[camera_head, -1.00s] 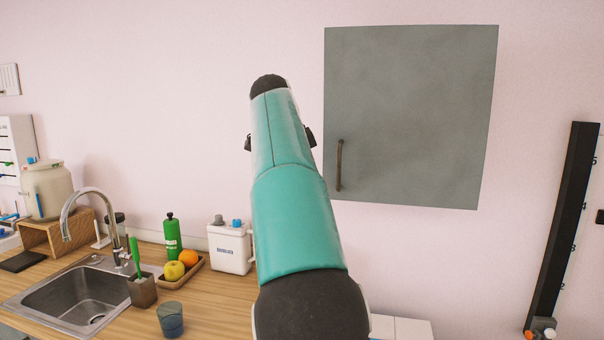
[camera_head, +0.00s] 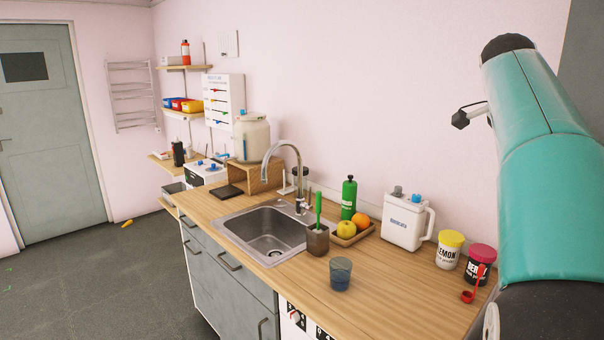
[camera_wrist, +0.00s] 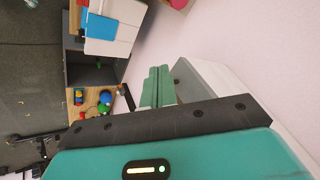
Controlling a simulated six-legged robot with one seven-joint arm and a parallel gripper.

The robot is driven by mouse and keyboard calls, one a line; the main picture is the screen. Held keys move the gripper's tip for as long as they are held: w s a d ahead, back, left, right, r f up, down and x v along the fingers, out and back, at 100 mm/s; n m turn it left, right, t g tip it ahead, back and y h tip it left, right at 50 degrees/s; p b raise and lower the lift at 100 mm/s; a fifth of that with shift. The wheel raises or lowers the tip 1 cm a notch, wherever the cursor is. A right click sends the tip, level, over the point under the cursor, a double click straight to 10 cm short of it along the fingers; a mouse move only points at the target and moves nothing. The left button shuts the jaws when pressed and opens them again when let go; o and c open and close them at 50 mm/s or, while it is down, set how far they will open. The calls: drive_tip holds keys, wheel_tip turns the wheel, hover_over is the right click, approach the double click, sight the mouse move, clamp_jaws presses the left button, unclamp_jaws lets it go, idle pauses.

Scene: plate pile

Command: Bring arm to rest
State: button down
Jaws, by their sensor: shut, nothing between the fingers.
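My teal arm stands raised along the right edge of the head view, above the right end of the counter. In that view my gripper is mostly hidden behind the arm, with only a small dark part showing at its left. In the wrist view my gripper (camera_wrist: 158,72) shows as two teal fingers side by side, closed together with nothing between them.
The wooden counter (camera_head: 381,289) holds a sink (camera_head: 268,232), a blue cup (camera_head: 340,273), a white jug (camera_head: 403,222), a yellow-lidded tub (camera_head: 449,250) and a red-lidded tub (camera_head: 479,264). Open floor (camera_head: 110,285) lies at left before a grey door (camera_head: 50,130).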

drive_tip(key=s+a+f+n+t+y, duration=0.1)
drive_tip(key=s+a+f+n+y, duration=0.2)
drive_tip(key=s+a+f+n, duration=0.7)
drive_tip(key=s+a+f+n+t+y, duration=0.1)
drive_tip(key=s+a+f+n+y, duration=0.1)
drive_tip(key=s+a+f+n, duration=0.8)
drive_tip(key=s+a+f, duration=0.2)
drive_tip(key=a+f, duration=0.6)
drive_tip(key=a, duration=0.1)
drive_tip(key=shift+y, duration=0.4)
drive_tip(key=shift+s, duration=0.1)
